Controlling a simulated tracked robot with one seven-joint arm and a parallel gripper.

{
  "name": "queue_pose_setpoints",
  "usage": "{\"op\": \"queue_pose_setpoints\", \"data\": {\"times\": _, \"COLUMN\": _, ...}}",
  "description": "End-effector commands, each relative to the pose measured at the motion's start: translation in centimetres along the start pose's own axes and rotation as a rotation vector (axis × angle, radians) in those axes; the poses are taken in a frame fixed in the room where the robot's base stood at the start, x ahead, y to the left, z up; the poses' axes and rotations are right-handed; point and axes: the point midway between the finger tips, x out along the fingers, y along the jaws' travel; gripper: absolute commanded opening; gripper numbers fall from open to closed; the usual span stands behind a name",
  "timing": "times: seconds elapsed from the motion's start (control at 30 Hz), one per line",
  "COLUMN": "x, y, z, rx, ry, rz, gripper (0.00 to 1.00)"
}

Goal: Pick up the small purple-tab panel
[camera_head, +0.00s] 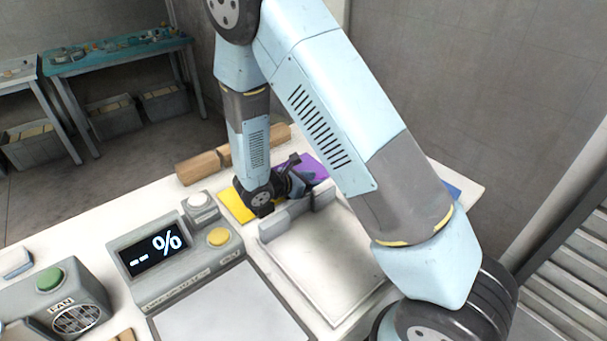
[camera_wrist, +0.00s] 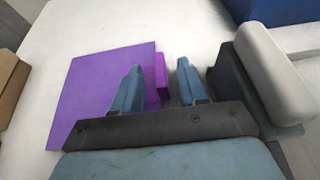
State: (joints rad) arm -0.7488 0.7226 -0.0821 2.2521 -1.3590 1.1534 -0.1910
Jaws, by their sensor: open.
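The purple panel (camera_wrist: 88,92) lies flat on the white table, at the left of the wrist view. A small raised purple tab (camera_wrist: 160,76) stands at its right edge. My gripper (camera_wrist: 157,84) is open, with one blue finger on each side of the tab's line. The left finger overlaps the panel in view and the right finger is over the white surface. Contact with the tab cannot be told. In the head view the panel (camera_head: 312,166) shows behind my gripper (camera_head: 299,180), partly hidden by it.
A yellow panel (camera_head: 231,207) lies left of my gripper. A grey tray with a raised block (camera_head: 285,219) is just in front, close to the gripper in the wrist view (camera_wrist: 268,72). A brown wooden roller (camera_head: 199,167) lies behind. A blue item (camera_wrist: 280,10) is at upper right.

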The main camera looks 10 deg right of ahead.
Motion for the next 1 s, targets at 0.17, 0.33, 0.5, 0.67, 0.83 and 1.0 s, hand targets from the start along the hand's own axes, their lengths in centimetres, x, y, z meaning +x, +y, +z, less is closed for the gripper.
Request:
{"op": "queue_pose_setpoints", "data": {"times": 0.17, "x": -0.04, "y": 0.01, "z": 0.0, "rx": 0.0, "ry": 0.0, "rz": 0.0, "gripper": 0.34}}
{"op": "queue_pose_setpoints", "data": {"times": 0.33, "x": -0.05, "y": 0.02, "z": 0.01, "rx": 0.0, "ry": 0.0, "rz": 0.0, "gripper": 0.18}}
{"op": "queue_pose_setpoints", "data": {"times": 0.5, "x": -0.06, "y": 0.02, "z": 0.01, "rx": 0.0, "ry": 0.0, "rz": 0.001, "gripper": 0.01}}
{"op": "queue_pose_setpoints", "data": {"times": 0.67, "x": -0.07, "y": 0.02, "z": 0.01, "rx": 0.0, "ry": 0.0, "rz": 0.001, "gripper": 0.0}}
{"op": "queue_pose_setpoints", "data": {"times": 0.83, "x": -0.07, "y": 0.02, "z": 0.02, "rx": 0.0, "ry": 0.0, "rz": 0.001, "gripper": 0.0}}
{"op": "queue_pose_setpoints", "data": {"times": 1.0, "x": -0.2, "y": 0.05, "z": 0.32, "rx": 0.001, "ry": 0.0, "rz": 0.001, "gripper": 0.0}}
